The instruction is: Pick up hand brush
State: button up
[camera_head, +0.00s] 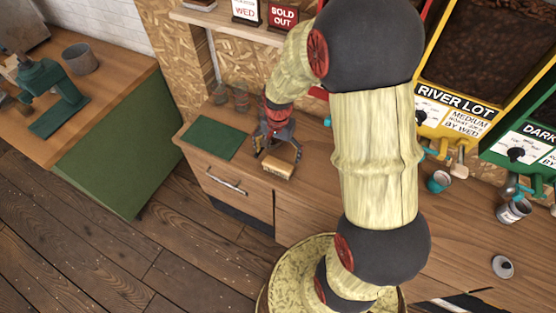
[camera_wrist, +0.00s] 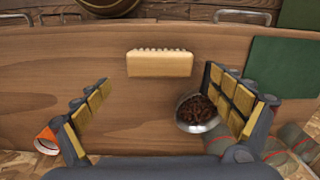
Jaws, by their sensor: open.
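The hand brush (camera_head: 277,168) is a pale wooden block lying on the wooden counter near its front edge, right of a green mat. In the wrist view the hand brush (camera_wrist: 160,65) lies crosswise at upper middle, with a row of pale bristles along its far edge. My gripper (camera_head: 278,147) is over the counter close to the brush. In the wrist view my gripper (camera_wrist: 156,77) is open, its padded fingers spread left and right, with the brush ahead of and between the tips. Nothing is held.
A metal bowl of dark beans (camera_wrist: 197,112) stands beside the right finger. An orange-rimmed cup (camera_wrist: 47,140) is beyond the left finger. The green mat (camera_head: 215,139) lies left of the brush. Glass jars (camera_head: 241,98) stand behind it. A drawer handle (camera_head: 227,182) projects from the counter front.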

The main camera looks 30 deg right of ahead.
aim_at(278, 163)
jog(key=shift+o, duration=0.3)
jog(key=shift+d+f+m, duration=0.25)
jog(key=shift+f+m, duration=0.05)
jog(key=shift+f, duration=0.45)
notch_tip(278, 163, down, 8)
jog(key=shift+w+a+r+b, duration=0.1)
jog(key=shift+w+b, duration=0.05)
jog(key=shift+b, duration=0.25)
jog(key=shift+c, duration=0.4)
jog(key=c, duration=1)
jog(key=shift+r, duration=0.1)
